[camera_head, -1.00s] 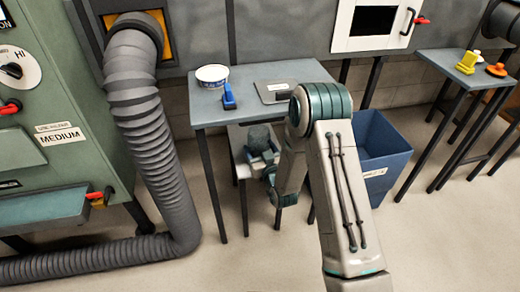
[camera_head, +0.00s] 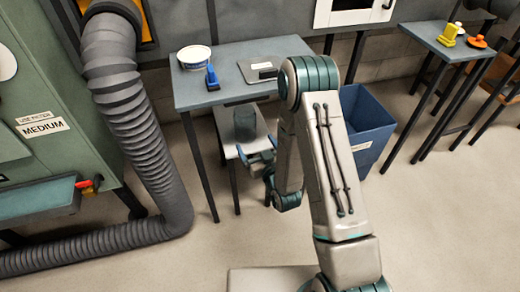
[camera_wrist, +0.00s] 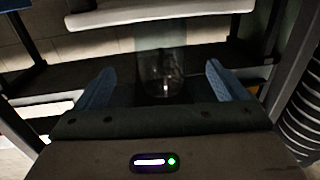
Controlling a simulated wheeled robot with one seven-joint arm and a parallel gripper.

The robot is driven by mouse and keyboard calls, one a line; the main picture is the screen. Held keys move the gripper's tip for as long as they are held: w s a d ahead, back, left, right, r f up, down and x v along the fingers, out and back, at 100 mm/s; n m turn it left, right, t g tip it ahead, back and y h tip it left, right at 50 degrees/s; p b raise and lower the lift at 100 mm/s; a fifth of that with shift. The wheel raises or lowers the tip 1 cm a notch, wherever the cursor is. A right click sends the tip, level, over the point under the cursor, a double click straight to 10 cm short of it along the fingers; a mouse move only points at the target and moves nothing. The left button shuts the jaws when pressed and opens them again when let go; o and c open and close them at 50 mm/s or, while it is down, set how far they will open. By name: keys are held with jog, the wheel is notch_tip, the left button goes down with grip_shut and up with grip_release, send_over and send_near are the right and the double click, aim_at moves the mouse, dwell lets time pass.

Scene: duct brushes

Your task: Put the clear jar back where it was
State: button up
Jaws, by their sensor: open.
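The clear jar (camera_head: 245,122) stands upright on a low pale shelf (camera_head: 232,149) beneath the grey table. It looks faintly blue-grey and see-through. My gripper (camera_head: 257,156) is open and empty, just in front of the jar at the shelf's near edge. In the wrist view, the jar (camera_wrist: 163,68) shows dimly, ahead of and between the two blue fingers of my gripper (camera_wrist: 165,85). The fingers look clear of its sides. My arm hides part of the shelf's right side.
The grey table (camera_head: 215,93) above holds a white bowl (camera_head: 194,57), a blue brush (camera_head: 211,77) and a grey plate (camera_head: 262,70). A blue bin (camera_head: 368,130) stands to the right. A thick grey duct (camera_head: 125,100) runs down on the left.

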jog(key=s+d+r+m+g+h, duration=0.2)
jog(key=s+d+r+g+h, duration=0.35)
jog(key=d+r+g, duration=0.35)
jog(key=s+d+r+m+g, duration=0.1)
jog(key=s+d+r+g, duration=0.1)
jog(key=s, duration=0.7)
jog(key=s+d+r+m+g+h, duration=0.1)
jog(key=s+d+r+g, duration=0.2)
jog(key=s+r, duration=0.4)
jog(key=s+g, duration=0.1)
jog(key=s, duration=0.2)
jog(key=shift+s+g, duration=0.25)
jog(key=shift+g, duration=0.05)
jog(key=shift+d, duration=0.1)
